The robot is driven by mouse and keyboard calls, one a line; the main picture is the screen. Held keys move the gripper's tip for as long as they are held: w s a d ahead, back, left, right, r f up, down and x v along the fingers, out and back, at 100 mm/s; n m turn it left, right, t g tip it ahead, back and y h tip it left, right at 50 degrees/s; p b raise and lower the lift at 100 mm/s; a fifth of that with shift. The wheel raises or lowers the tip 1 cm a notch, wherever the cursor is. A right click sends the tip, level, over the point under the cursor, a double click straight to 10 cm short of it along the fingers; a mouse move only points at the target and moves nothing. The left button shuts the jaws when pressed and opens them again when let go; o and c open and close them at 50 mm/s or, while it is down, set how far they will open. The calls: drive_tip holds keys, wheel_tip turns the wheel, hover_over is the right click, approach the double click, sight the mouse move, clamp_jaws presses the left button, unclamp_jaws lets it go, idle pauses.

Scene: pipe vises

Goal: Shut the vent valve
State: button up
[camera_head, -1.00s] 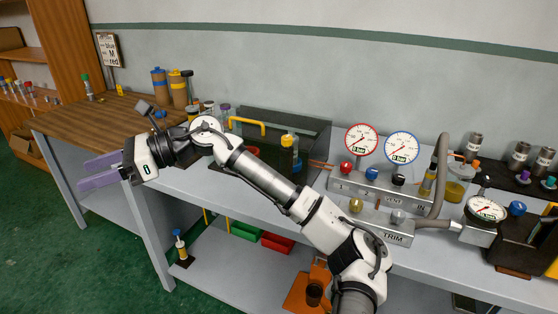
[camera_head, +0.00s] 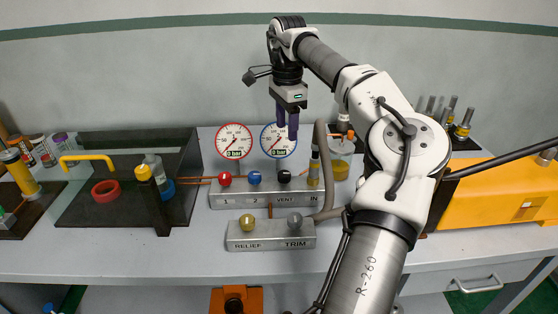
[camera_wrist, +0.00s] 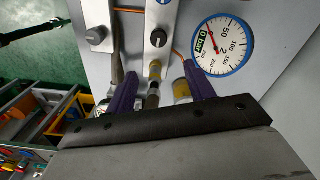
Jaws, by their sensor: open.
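The vent valve's black knob (camera_head: 284,176) stands above the VENT label on the grey manifold (camera_head: 230,199), right of the red knob (camera_head: 225,179) and the blue knob (camera_head: 255,178). A dark knob (camera_wrist: 158,38) at the top of the wrist view appears to be the same one, with a pointer mark. My gripper (camera_head: 287,134) points down above the vent knob, apart from it, covering part of the blue-rimmed gauge (camera_head: 268,143). Its purple fingers are open and empty; they also show in the wrist view (camera_wrist: 160,90). That gauge's label appears to read 0 bar in the wrist view (camera_wrist: 222,45).
A lower block carries the RELIEF knob (camera_head: 247,221) and TRIM knob (camera_head: 295,221). A grey hose (camera_head: 321,160) rises just right of the vent knob, beside a brass-banded fitting (camera_head: 314,166). A red-rimmed gauge (camera_head: 234,141) stands left. A yellow-liquid jar (camera_head: 340,160) stands behind.

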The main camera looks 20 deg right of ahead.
sight(285, 173)
wheel_tip(285, 173, down, 14)
drive_tip(key=shift+s+a+r+p, duration=0.1)
drive_tip(key=shift+p, duration=1.1)
drive_tip(key=c, duration=1)
